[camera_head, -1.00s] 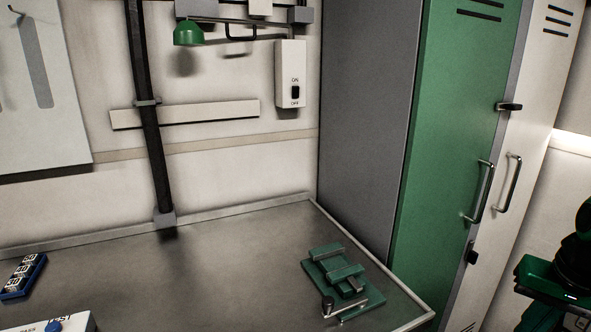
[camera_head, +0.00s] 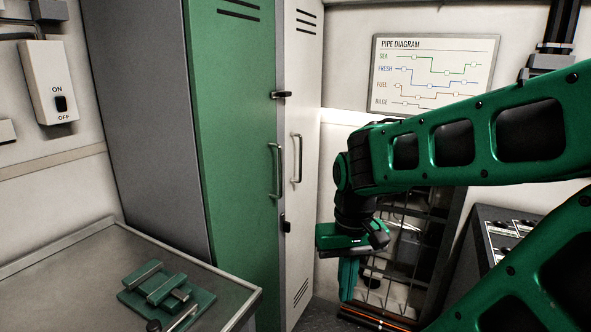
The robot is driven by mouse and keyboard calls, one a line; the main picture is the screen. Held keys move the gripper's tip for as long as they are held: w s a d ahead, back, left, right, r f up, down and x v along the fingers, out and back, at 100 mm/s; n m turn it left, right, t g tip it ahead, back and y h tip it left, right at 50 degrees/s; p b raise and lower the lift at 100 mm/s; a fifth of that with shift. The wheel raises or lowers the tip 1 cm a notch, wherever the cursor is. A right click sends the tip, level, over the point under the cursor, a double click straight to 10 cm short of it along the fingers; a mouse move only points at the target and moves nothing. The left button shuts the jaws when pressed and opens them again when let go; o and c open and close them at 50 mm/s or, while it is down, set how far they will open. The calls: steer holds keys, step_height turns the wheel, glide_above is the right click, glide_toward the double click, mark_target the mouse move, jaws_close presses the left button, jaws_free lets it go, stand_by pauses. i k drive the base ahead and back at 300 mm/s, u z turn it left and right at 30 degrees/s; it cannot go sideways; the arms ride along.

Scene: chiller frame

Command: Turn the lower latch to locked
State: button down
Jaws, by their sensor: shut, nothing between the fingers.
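The lower latch (camera_head: 286,223) is a small dark piece on the edge between the green locker door and the pale locker door, below the handles. It looks upright, but is too small to read closely. The upper latch (camera_head: 281,94) sits higher on the same edge and lies level. My gripper (camera_head: 348,292) is right of the lower latch in the picture and lower, apart from it. Its green fingers point down, shut and empty.
The green door (camera_head: 235,130) and pale door (camera_head: 304,110) are closed, each with a bar handle. A bench (camera_head: 75,270) with a green vise (camera_head: 165,290) stands at left. A dark rack (camera_head: 420,250) stands behind my arm. A pipe diagram (camera_head: 433,75) hangs at the back.

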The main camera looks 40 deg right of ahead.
mark_target(286, 227)
steer(key=k, duration=1.2)
steer(key=z, duration=0.2)
steer(key=i, duration=0.5)
steer(key=z, duration=0.85)
steer(key=i, duration=1.1)
steer(key=z, duration=0.45)
